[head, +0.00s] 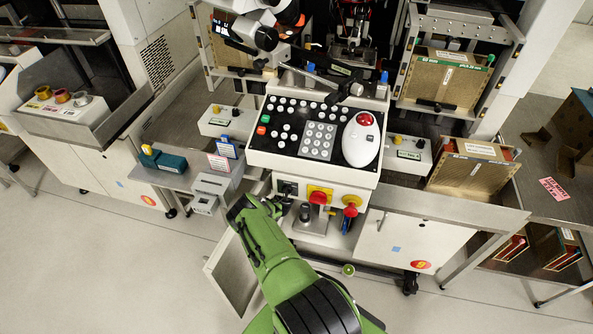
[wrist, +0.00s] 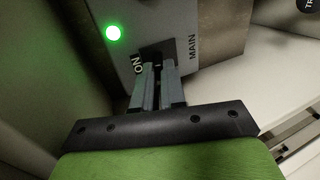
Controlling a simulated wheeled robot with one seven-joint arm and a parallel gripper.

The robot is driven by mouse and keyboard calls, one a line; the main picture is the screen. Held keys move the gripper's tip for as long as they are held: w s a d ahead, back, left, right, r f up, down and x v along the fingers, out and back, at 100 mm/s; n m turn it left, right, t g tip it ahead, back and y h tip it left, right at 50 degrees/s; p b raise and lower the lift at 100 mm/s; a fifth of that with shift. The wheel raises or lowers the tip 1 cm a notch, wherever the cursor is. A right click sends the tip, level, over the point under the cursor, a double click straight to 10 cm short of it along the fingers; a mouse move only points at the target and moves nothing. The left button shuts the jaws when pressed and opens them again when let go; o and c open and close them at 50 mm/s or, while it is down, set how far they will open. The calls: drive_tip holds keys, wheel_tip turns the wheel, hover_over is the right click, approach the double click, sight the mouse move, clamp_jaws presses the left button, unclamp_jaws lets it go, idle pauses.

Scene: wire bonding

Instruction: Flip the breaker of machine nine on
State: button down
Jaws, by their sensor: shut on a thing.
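The breaker panel (wrist: 205,25) is a grey plate in the wrist view, marked ON on the left and MAIN on the right. A green lamp (wrist: 113,33) glows on it, on the ON side. My gripper (wrist: 157,70) is shut on the breaker handle at the dark slot (wrist: 157,48); the fingers hide most of the handle. In the head view my green arm reaches to the lower left front of machine nine (head: 395,240), which carries a red and yellow oval label (head: 420,265). My arm hides the breaker there.
A cabinet door (head: 232,275) hangs open to the left of my arm. A side table (head: 160,178) stands left. The floor at the lower left is clear.

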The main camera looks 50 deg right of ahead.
drive_tip(key=c, duration=1.2)
unclamp_jaws()
drive_tip(key=p+v, duration=0.6)
drive_tip(key=v, duration=1)
drive_tip(key=shift+d, duration=0.1)
